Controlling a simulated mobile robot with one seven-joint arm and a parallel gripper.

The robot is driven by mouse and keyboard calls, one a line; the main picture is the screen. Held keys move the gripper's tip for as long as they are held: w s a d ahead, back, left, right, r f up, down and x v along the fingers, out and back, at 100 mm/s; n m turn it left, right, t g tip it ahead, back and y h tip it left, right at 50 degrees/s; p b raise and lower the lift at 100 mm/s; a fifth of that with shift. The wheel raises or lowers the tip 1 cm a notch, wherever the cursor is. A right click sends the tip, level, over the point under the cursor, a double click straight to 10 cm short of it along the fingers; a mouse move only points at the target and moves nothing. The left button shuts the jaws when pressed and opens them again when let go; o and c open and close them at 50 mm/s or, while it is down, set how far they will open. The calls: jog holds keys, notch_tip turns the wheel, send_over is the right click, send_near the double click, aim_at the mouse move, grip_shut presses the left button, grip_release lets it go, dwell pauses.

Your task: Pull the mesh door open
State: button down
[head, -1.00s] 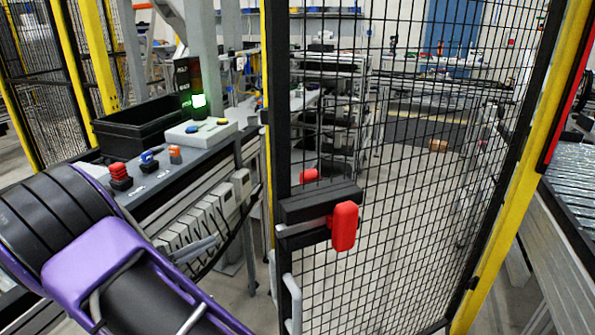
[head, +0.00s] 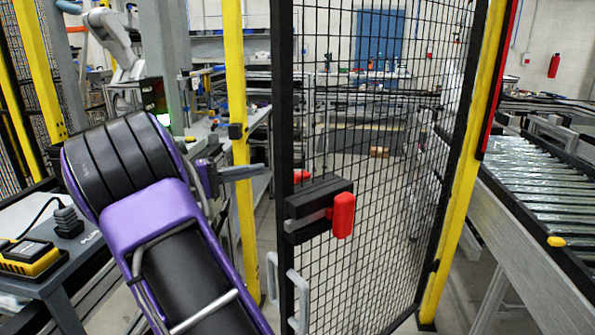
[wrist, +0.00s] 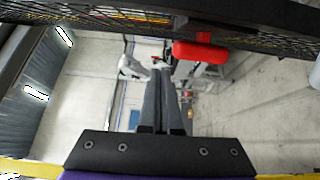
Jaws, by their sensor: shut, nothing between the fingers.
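The mesh door (head: 375,150) has a black frame and stands ajar, with a gap between its left upright (head: 284,130) and the yellow post (head: 236,80). A black latch box (head: 312,197) with a red handle (head: 343,215) sits on the door's left edge. Grey pull bars (head: 298,300) show lower down. My gripper (head: 262,172) is shut and empty, pointing right across the yellow post, just left of the door's upright. In the wrist view, my gripper's fingers (wrist: 160,75) are together and a red handle (wrist: 200,52) lies right of their tips; contact cannot be told.
A roller conveyor (head: 540,165) stands to the right, beyond the yellow hinge-side post (head: 455,200). A grey bench with a yellow-black device (head: 28,255) is at the lower left. Open floor shows behind the mesh.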

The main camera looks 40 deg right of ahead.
aim_at(308, 165)
jog(key=shift+m, duration=0.3)
jog(key=x, duration=1.1)
jog(key=shift+s+d+r, duration=0.1)
jog(key=shift+s+r, duration=0.3)
jog(key=s, duration=0.3)
jog(key=shift+a, duration=0.3)
jog(key=shift+s, duration=0.4)
